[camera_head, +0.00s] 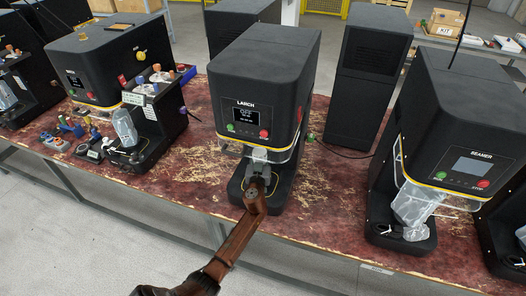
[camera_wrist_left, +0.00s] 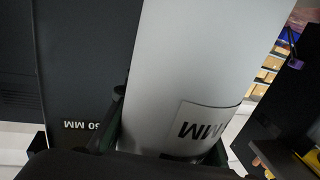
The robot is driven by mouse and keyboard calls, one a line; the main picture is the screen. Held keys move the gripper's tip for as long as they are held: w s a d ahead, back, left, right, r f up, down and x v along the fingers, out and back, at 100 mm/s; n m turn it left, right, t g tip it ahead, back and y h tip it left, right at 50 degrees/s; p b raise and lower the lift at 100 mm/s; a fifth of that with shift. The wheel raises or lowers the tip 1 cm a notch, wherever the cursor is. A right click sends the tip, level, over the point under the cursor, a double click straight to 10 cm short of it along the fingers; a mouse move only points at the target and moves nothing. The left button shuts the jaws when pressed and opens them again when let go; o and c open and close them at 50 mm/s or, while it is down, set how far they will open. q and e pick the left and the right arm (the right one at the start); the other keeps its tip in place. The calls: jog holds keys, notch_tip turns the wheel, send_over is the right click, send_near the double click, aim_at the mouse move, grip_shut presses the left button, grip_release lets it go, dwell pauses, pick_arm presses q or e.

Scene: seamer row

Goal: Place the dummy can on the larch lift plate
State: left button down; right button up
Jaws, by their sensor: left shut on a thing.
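The larch machine (camera_head: 258,85) is black, with "LARCH" above a screen reading "OFF". My left arm reaches up from the bottom of the head view into its front opening. My left gripper (camera_head: 262,180) is shut on the dummy can, which fills the middle of the left wrist view as a pale grey cylinder (camera_wrist_left: 195,65) with an "MM" label. In the head view the can is largely hidden by the gripper and the machine's guard. The lift plate cannot be made out; the machine's black base (camera_head: 238,188) shows around the gripper. Whether the can touches the plate cannot be told. My right gripper is not in view.
A machine labelled "SEAMER" (camera_head: 465,155) stands to the right and another black machine (camera_head: 105,65) to the left. A clear guard (camera_head: 270,152) crosses the larch opening. The worn red bench (camera_head: 325,190) is bare between the larch and right machines.

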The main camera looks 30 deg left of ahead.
pick_arm(q)
jog(key=shift+r, duration=0.15)
jog(key=c, duration=2.5)
grip_release()
jog(key=shift+f, duration=0.3)
jog(key=o, duration=1.1)
jog(key=shift+r, duration=0.1)
jog(key=shift+c, duration=0.2)
jog(key=v, duration=1.2)
jog(key=shift+d+r, duration=0.1)
jog(key=shift+r, duration=0.05)
